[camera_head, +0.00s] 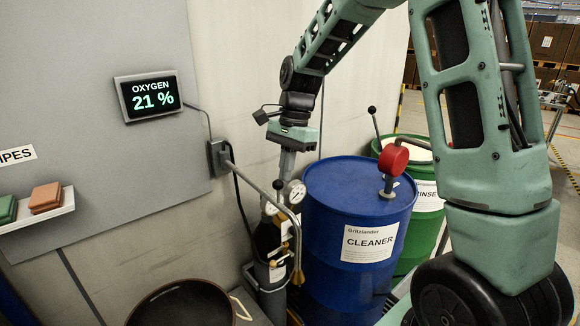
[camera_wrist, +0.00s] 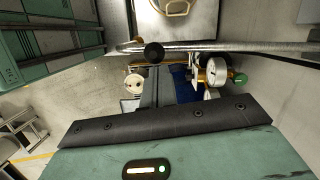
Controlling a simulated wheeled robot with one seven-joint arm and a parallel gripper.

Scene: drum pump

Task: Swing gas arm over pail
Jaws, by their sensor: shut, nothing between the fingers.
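The gas arm (camera_head: 262,192) is a bent metal pipe. It runs from a wall bracket toward the front right, then turns down to a brass nozzle (camera_head: 298,276). A black knob (camera_head: 278,185) stands on it; the pipe (camera_wrist: 240,45) and knob (camera_wrist: 154,52) also show in the wrist view. The pail (camera_head: 180,300), dark inside, stands at the bottom left, with the nozzle to its right rather than over it. My gripper (camera_head: 286,174) points down just above the knob, shut and empty. Whether its fingertips touch the knob or pipe cannot be told.
A dark gas cylinder (camera_head: 268,243) with a gauge (camera_head: 296,192) stands behind the pipe. A blue cleaner drum (camera_head: 345,200) with a red-topped pump (camera_head: 393,160) is close on the right. A green rinse drum (camera_head: 428,190) is behind it. An oxygen display (camera_head: 151,96) hangs on the wall.

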